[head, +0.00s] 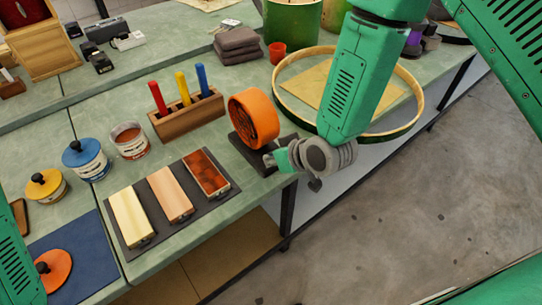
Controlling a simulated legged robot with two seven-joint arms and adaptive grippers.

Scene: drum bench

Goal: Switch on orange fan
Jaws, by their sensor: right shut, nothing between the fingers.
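The orange fan (254,117) stands upright on a dark base (243,158) near the front edge of the green bench. My right gripper (270,160) is shut and empty. Its tip is low beside the fan, at the right end of the base; I cannot tell whether it touches. The gripper and wrist hide part of the base's right side, and I cannot make out a switch. Part of my left arm shows at the left edge, but its gripper is out of view.
A wooden drum hoop (416,118) lies behind my right wrist. A wooden block (186,115) with red, yellow and blue handles stands left of the fan. A dark mat (190,218) with wooden blocks lies in front. Open floor (400,220) is at right.

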